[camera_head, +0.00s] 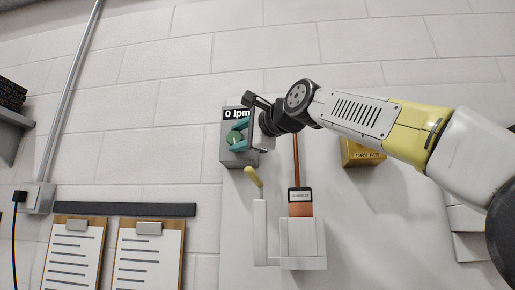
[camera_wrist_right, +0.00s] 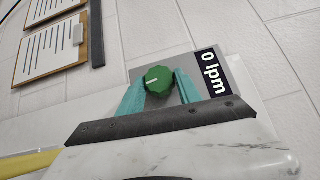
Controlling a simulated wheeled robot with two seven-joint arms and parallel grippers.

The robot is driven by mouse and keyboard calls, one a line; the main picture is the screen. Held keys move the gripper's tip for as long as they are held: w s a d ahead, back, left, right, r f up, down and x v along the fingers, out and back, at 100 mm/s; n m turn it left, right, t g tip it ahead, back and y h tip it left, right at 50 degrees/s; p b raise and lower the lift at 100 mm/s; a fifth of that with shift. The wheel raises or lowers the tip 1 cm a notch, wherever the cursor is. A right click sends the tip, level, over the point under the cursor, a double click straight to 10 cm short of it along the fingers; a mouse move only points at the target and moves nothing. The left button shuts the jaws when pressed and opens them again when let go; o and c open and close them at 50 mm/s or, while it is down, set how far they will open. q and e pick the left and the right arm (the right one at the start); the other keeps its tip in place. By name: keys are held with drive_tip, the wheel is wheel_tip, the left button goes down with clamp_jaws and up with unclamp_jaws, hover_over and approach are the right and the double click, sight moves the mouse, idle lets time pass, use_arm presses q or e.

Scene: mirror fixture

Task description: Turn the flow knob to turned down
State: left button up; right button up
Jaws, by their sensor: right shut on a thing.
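The green flow knob (camera_head: 234,138) sits on a grey wall plate (camera_head: 230,157) whose display (camera_head: 236,114) reads "0 lpm". The knob (camera_wrist_right: 159,81) also shows in the right wrist view, with a light pointer mark on its face. My right gripper (camera_head: 239,134) reaches in from the right, and its teal fingers are shut on the knob. In the right wrist view the two fingers of the right gripper (camera_wrist_right: 160,88) lie on either side of the knob. The display (camera_wrist_right: 210,74) reads "0 lpm" there too. My left gripper is not in view.
Below the plate, a yellow-tipped lever (camera_head: 253,177) and a white bracket (camera_head: 302,243) with a copper pipe (camera_head: 296,160) stick out. A yellow box (camera_head: 360,153) hangs behind my right arm. Clipboards (camera_head: 149,256) hang at lower left.

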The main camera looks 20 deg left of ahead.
drive_tip(key=shift+n+g+h, duration=0.4)
idle(0.4)
drive_tip(key=o, duration=1.4)
drive_tip(key=shift+c, duration=0.2)
drive_tip(key=shift+r, duration=0.1)
drive_tip(key=v, duration=0.7)
drive_tip(key=shift+s+d, duration=0.25)
drive_tip(key=shift+d, duration=0.05)
